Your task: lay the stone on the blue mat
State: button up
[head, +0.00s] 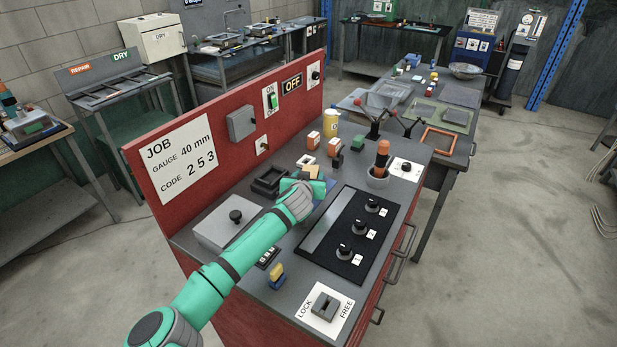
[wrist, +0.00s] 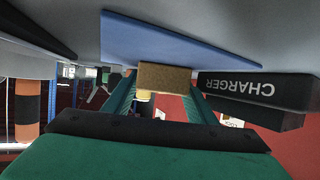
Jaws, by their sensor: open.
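The stone (wrist: 165,78) is a tan-brown block. In the wrist view it stands between the fingers of my open gripper (wrist: 161,88), with its base meeting the blue mat (wrist: 185,42) near the mat's far edge. It appears to rest on the mat; whether the fingers touch it is hard to tell. In the head view the tan stone (head: 313,170) shows just beyond my gripper (head: 308,180), and a strip of the blue mat (head: 319,188) shows beside it. My gripper and wrist hide most of the mat there.
A black charger tray (head: 268,182) lies left of the gripper; its lettering shows in the wrist view (wrist: 240,88). A black knob panel (head: 347,236) is to the right. Several small blocks and a yellow bottle (head: 331,122) stand behind. The red back panel (head: 225,150) bounds the left.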

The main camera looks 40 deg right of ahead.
jog(key=shift+r, duration=0.1)
jog(key=v, duration=1.2)
jog(key=shift+r, duration=0.1)
